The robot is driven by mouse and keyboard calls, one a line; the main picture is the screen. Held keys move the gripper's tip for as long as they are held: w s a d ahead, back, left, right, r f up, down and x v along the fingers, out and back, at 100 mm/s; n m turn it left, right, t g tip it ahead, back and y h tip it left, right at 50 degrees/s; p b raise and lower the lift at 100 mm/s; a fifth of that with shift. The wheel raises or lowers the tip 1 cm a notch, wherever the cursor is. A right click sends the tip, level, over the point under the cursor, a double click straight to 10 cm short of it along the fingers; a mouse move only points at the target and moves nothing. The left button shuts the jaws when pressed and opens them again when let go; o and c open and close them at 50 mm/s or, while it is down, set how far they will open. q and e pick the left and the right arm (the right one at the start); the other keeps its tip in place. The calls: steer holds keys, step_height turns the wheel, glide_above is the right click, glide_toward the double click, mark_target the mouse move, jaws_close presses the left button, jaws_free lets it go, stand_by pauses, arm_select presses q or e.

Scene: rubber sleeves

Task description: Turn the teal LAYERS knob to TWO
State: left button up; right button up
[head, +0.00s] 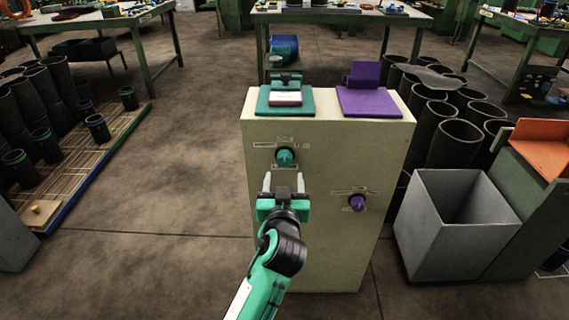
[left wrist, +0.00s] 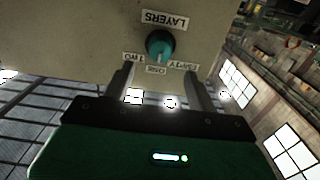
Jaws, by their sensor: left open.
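The teal LAYERS knob (head: 285,157) sits on the upper front face of a cream cabinet (head: 320,240). In the left wrist view the knob (left wrist: 159,44) is close, with the LAYERS label (left wrist: 165,20) and the TWO (left wrist: 133,57), ONE (left wrist: 155,69) and EMPTY (left wrist: 182,65) labels appearing upside down around it. The knob's pointer seems to be towards ONE, but it is small. My left gripper (head: 284,183) is open and empty, its two fingers pointing at the cabinet just below the knob in the head view. In the wrist view the fingers (left wrist: 160,74) are apart, not touching the knob. My right gripper is not in view.
A purple knob (head: 357,203) sits lower right on the same face. Teal (head: 300,108) and purple (head: 370,104) fixtures stand on the cabinet top. A grey bin (head: 455,235) and black sleeves (head: 452,143) stand to the right.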

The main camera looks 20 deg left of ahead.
mark_target(284, 161)
arm_select(q)
steer(key=x, duration=0.7)
steer(key=shift+w, duration=0.15)
steer(key=c, duration=1)
